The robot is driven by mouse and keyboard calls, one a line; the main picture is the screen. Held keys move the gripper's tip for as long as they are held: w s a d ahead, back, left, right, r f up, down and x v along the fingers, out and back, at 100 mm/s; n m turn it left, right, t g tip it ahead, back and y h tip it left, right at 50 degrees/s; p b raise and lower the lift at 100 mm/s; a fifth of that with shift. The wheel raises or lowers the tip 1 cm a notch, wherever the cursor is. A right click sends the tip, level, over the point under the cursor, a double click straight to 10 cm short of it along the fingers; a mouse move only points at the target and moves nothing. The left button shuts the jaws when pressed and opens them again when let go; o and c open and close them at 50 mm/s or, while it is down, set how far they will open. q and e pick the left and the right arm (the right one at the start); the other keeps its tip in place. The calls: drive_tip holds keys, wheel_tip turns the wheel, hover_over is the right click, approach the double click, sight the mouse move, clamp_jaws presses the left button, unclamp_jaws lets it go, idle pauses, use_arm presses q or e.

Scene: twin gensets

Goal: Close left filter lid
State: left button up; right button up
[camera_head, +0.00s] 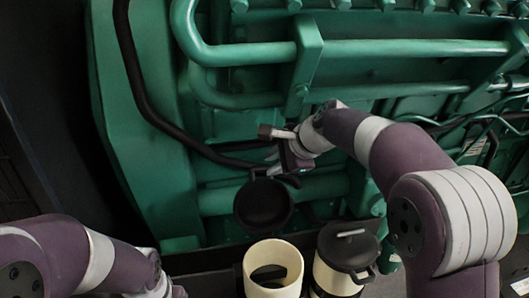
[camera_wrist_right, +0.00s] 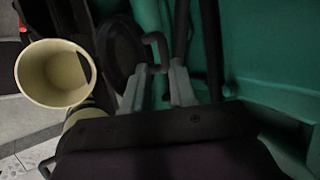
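The left filter is an open cream canister (camera_head: 272,268); its mouth also shows in the wrist view (camera_wrist_right: 52,75). Its round black lid (camera_head: 263,205) stands raised behind the mouth and also shows in the wrist view (camera_wrist_right: 118,50). A dark loop handle (camera_wrist_right: 157,48) sticks out from the lid. My right gripper (camera_head: 281,152) is behind and above the lid. In the wrist view its fingers (camera_wrist_right: 160,72) are apart, with the handle's end near or between the tips; contact cannot be told. My left gripper (camera_head: 168,288) is at the bottom left, its fingers unclear.
The right filter (camera_head: 335,278) stands beside the left one, with its black lid (camera_head: 348,246) down on it. Green engine pipes (camera_head: 400,48) and a black hose (camera_head: 135,75) lie behind my right gripper. A green engine wall (camera_wrist_right: 260,50) is close to it in the wrist view.

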sight(262, 166)
drive_tip(key=shift+w+a+f+p, duration=0.25)
drive_tip(key=shift+w+a, duration=0.15)
drive_tip(key=shift+a, duration=0.05)
drive_tip(key=shift+w+a+f+p, duration=0.2)
drive_tip(key=shift+w+a, duration=0.15)
drive_tip(key=shift+a, duration=0.1)
drive_tip(key=shift+w+f, duration=0.1)
drive_tip(key=shift+f, duration=0.3)
use_arm(q)
wheel_tip(262, 166, up, 2)
use_arm(e)
drive_tip(key=shift+w+a+f, duration=0.15)
drive_tip(key=shift+w+f, duration=0.05)
drive_tip(key=shift+f, duration=0.05)
